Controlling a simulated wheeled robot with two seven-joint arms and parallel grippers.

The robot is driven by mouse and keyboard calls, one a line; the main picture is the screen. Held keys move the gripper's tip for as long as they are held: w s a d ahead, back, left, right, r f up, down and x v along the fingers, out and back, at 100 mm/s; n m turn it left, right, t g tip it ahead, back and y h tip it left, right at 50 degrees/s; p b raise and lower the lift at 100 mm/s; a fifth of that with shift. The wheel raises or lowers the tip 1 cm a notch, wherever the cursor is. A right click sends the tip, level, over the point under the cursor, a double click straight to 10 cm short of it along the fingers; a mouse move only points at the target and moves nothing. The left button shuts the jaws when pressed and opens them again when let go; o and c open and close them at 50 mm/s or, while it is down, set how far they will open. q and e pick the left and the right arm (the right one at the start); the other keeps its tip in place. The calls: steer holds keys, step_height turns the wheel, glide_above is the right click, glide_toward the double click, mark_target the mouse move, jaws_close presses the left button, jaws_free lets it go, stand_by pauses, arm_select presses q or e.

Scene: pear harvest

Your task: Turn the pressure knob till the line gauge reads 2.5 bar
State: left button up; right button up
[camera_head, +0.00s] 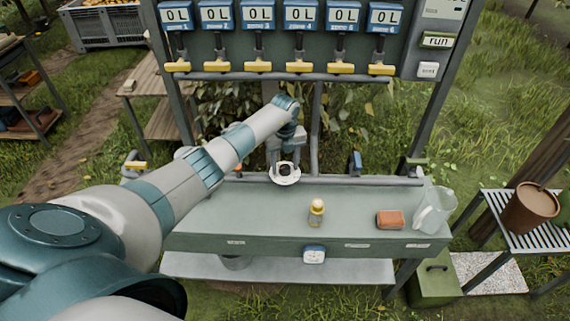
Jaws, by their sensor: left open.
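My left arm reaches in from the left, and its gripper (286,157) points down at the back of the green bench. It is open, but its fingers are small and partly hidden by the wrist. Just under it, at the pipe along the bench back, is a round white disc with a dark centre (285,173). It may be the pressure knob or the gauge; I cannot tell which, nor whether the fingers touch it. A small white dial in a blue frame (314,254) is on the bench front, too small to read. My right gripper is not in view.
The bench (350,200) holds a yellow-capped bottle (316,212), an orange-brown block (390,220) and a clear jug (434,210). A blue-handled valve (354,163) is on the back pipe. Above hang several "0L" displays (258,14) with yellow handles. A slatted stand with a pot (530,208) is at right.

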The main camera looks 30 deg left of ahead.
arm_select(q)
steer(key=shift+c, duration=0.3)
steer(key=c, duration=1)
